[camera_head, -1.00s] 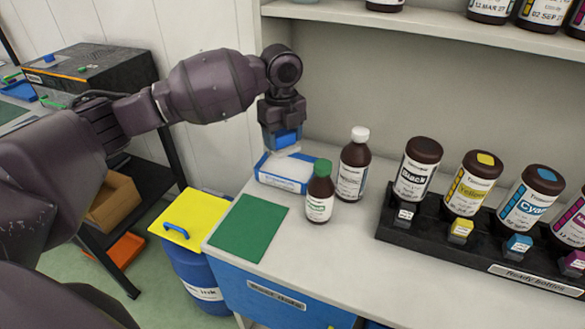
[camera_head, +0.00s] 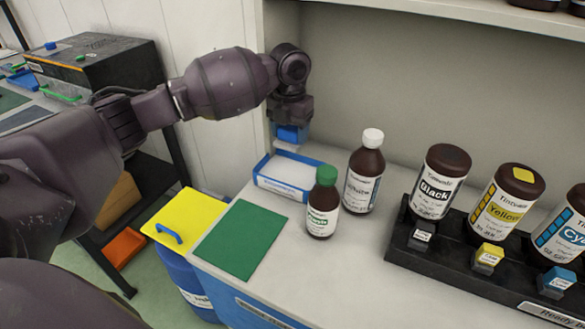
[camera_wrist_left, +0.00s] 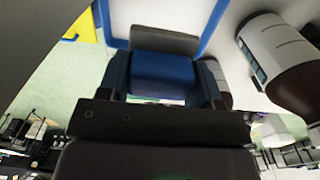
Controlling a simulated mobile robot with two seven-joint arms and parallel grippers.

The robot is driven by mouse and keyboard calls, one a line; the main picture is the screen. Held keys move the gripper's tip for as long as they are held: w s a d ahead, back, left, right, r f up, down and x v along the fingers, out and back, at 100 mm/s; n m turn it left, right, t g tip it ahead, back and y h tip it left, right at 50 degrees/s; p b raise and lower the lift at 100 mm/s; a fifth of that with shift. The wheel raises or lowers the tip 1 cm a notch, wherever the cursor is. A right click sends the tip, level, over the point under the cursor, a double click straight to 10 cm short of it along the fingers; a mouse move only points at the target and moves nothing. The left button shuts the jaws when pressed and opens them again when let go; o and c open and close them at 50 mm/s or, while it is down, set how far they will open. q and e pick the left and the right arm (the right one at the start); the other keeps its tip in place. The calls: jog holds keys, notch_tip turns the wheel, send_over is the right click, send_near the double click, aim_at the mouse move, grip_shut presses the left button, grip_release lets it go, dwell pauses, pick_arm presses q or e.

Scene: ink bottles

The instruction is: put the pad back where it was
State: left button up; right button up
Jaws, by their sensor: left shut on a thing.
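My left gripper (camera_head: 292,124) points down at the back of the table, shut on a pad (camera_head: 292,133). The pad appears as a blue block in the head view. In the left wrist view the pad (camera_wrist_left: 165,73) is blue with a grey strip at its far end. A shallow tray (camera_head: 284,190) with a blue rim, white inside and a label on its front lies just below and in front of the gripper. The pad is close over the tray's back edge; I cannot tell whether they touch. My right gripper is not in view.
A green-capped bottle (camera_head: 322,207) and a white-capped bottle (camera_head: 364,177) stand right of the tray. A black rack (camera_head: 455,262) holds several ink bottles further right. A green mat (camera_head: 240,241) lies in front. A yellow-lidded blue bin (camera_head: 188,215) stands left of the table.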

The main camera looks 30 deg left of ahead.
pick_arm(q)
send_over(290, 173)
notch_tip(290, 173, down, 4)
jog(key=shift+f+b, duration=0.1)
jog(key=shift+b, duration=0.25)
jog(key=shift+f, duration=0.45)
notch_tip(290, 173, down, 4)
jog(key=shift+r+b, duration=0.2)
jog(key=shift+b, duration=0.2)
jog(key=shift+f, duration=0.4)
jog(key=shift+r, duration=0.1)
